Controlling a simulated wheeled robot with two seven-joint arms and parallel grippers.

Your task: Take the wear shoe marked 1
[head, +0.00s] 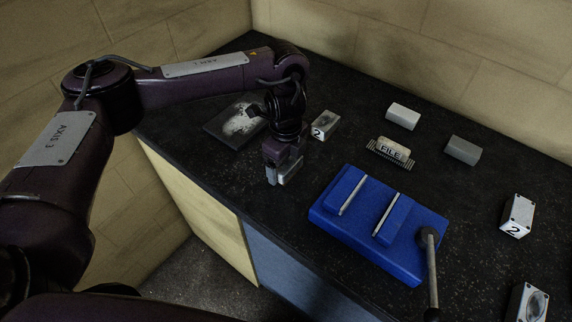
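My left gripper (282,174) points down low over the left part of the black bench, left of the blue vice. A pale block (292,172) shows at its fingers, partly hidden by them. I cannot read a mark on this block, nor tell whether the fingers press on it. A pale block marked 2 (325,125) lies just behind and right of the gripper. Another block marked 2 (516,216) stands at the right of the bench. No mark 1 can be read in this view. My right gripper is not in view.
The blue vice (330,219) with a dark lever (431,265) fills the middle front. A brush labelled FILE (391,152), a white block (403,116) and a grey block (463,150) lie behind. A dark plate (232,124) lies left; a recessed block (527,303) lies front right.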

